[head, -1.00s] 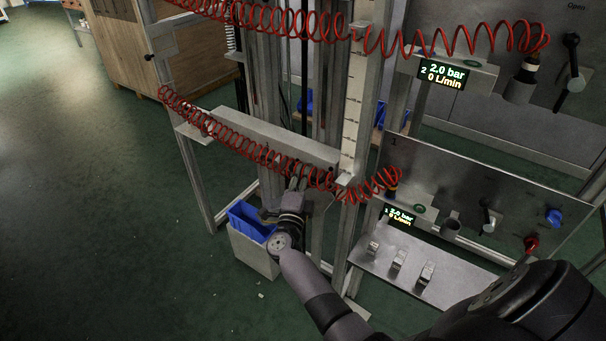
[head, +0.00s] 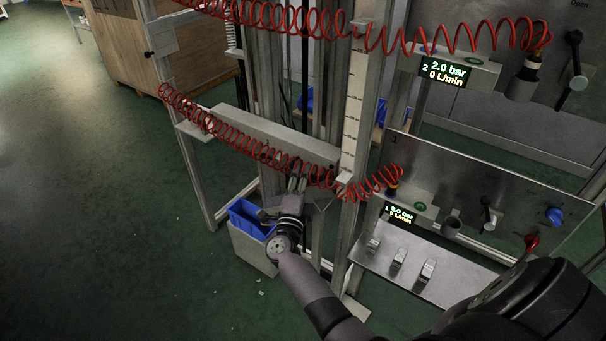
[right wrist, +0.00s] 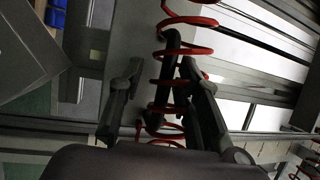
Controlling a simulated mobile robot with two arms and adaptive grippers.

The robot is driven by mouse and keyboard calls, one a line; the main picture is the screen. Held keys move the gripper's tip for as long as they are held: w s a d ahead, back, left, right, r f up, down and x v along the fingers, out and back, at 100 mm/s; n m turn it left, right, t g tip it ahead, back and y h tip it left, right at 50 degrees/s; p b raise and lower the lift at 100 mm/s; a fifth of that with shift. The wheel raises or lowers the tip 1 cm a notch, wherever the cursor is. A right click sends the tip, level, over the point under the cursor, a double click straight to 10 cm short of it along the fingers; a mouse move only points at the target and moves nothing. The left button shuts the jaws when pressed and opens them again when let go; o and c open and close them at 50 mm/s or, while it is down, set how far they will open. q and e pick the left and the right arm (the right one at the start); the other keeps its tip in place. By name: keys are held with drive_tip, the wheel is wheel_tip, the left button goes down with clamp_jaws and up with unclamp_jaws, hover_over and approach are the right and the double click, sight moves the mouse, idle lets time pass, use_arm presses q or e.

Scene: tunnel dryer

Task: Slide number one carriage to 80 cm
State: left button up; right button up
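The lower carriage (head: 240,128) is a grey horizontal beam on the vertical frame. A red coiled hose (head: 215,126) runs along it to the lower panel, marked 1. A white scale strip (head: 352,120) stands at the beam's right end; its numbers are too small to read. My right gripper (head: 297,184) is at the beam's front lower edge, near its right end. In the right wrist view its fingers (right wrist: 160,95) are apart, with a dark handle (right wrist: 165,82) and red hose coils between or behind them. Contact cannot be told. My left gripper is out of view.
The lower panel (head: 465,175) has a display reading 2.0 bar and 0 L/min, with knobs and a shelf of clips below. An upper display (head: 445,70) is marked 2. A blue bin (head: 245,218) sits below the beam. Open green floor lies left.

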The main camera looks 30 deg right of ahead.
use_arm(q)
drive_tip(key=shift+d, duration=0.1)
use_arm(e)
drive_tip(key=v, duration=0.6)
drive_tip(key=shift+s+a, duration=0.2)
